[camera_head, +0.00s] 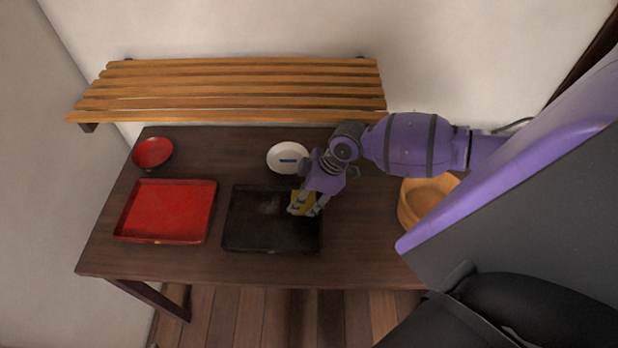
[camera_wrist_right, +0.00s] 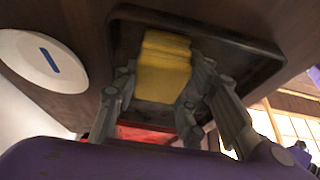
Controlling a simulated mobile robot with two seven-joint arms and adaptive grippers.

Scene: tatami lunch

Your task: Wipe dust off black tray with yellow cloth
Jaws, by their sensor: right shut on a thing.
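The black tray (camera_head: 245,238) lies on the dark wooden table, with a pale dusty patch (camera_head: 270,204) near its upper middle. My right gripper (camera_head: 305,209) is over the tray's right part, shut on the yellow cloth (camera_head: 299,201). In the right wrist view, the yellow cloth (camera_wrist_right: 163,70) sits between the fingers, with the black tray (camera_wrist_right: 235,50) behind it. I cannot tell whether the cloth touches the tray. My left gripper is not in view.
A red tray (camera_head: 168,211) lies left of the black tray, with a red bowl (camera_head: 153,152) behind it. A white dish (camera_head: 288,148) with a blue mark stands behind the black tray. A round wooden container (camera_head: 415,208) stands at right. A slatted shelf (camera_head: 240,88) runs along the wall.

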